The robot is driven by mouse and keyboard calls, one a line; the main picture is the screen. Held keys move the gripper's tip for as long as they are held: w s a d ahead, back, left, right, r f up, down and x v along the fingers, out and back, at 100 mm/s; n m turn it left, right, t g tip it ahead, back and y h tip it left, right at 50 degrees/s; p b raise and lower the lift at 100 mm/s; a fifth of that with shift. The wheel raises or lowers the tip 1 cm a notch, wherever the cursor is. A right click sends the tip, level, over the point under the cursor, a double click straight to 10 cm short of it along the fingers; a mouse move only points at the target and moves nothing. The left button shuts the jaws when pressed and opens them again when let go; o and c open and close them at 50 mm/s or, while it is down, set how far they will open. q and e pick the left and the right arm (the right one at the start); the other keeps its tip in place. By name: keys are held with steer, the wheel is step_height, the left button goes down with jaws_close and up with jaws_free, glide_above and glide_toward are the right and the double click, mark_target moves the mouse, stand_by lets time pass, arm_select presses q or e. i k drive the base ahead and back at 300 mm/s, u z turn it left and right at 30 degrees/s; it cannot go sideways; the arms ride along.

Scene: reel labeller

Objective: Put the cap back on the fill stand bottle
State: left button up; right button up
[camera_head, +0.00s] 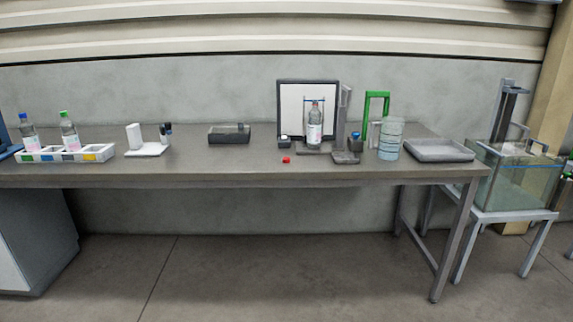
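The fill stand bottle (314,128) stands upright on the fill stand (313,151), in front of a white panel with a dark frame. A small red cap (286,160) lies on the table (230,169) near the front edge, to the left of and in front of the stand. Neither of my grippers is in view.
A rack (65,158) holds bottles with blue and green caps at the left. A dark box (229,137), a clear beaker (390,140) and a grey tray (440,151) stand on the table. A water tank (522,180) is right. The table front between rack and cap is clear.

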mark_target(314, 124)
steer(key=u, duration=0.5)
steer(key=i, duration=0.6)
steer(key=u, duration=0.85)
steer(key=i, duration=1.1)
steer(key=z, duration=0.8)
steer(key=i, duration=0.85)
steer(key=z, duration=1)
